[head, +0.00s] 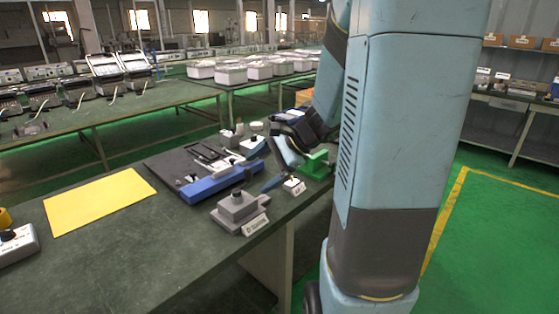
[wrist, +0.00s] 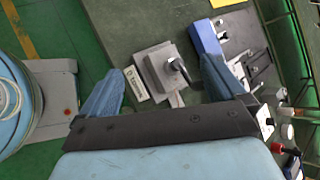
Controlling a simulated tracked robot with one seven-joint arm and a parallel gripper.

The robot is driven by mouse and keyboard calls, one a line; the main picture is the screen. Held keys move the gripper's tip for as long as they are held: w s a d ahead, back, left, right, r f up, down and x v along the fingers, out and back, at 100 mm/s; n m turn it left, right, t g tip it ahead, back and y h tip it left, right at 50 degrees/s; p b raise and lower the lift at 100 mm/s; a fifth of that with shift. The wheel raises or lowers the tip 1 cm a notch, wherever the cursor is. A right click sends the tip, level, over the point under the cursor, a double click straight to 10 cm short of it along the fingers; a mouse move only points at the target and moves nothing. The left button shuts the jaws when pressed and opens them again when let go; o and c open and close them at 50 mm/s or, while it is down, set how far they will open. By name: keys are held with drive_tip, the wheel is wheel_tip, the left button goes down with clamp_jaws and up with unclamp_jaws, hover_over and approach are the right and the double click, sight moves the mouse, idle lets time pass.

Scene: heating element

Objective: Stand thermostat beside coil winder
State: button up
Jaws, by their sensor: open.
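A grey stepped block with a black knob (head: 238,203), which may be the thermostat, stands upright near the table's front edge, with a small label plate in front. It also shows in the wrist view (wrist: 158,75), between and beyond my fingertips. My gripper (wrist: 157,70) is open and empty, with its two blue fingers spread either side of the block. In the head view my gripper is partly hidden behind my arm. A dark board with a blue bar (head: 220,183) and metal parts lies just behind the block. I cannot tell which thing is the coil winder.
A yellow sheet (head: 98,203) lies on the green table to the left. A white box with a black knob (head: 16,245) sits at the far left. A green part (head: 316,165) stands behind the block at right. Bare table lies left of the block.

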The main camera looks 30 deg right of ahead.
drive_tip(key=s+a+r+n+h, duration=0.3)
drive_tip(key=s+r+n+h, duration=0.5)
drive_tip(key=s+r+n, duration=0.3)
drive_tip(key=shift+s+a+n+t, duration=0.2)
drive_tip(key=shift+s+n+t, duration=0.1)
drive_tip(key=shift+s+n, duration=2.1)
drive_tip(key=shift+s, duration=0.1)
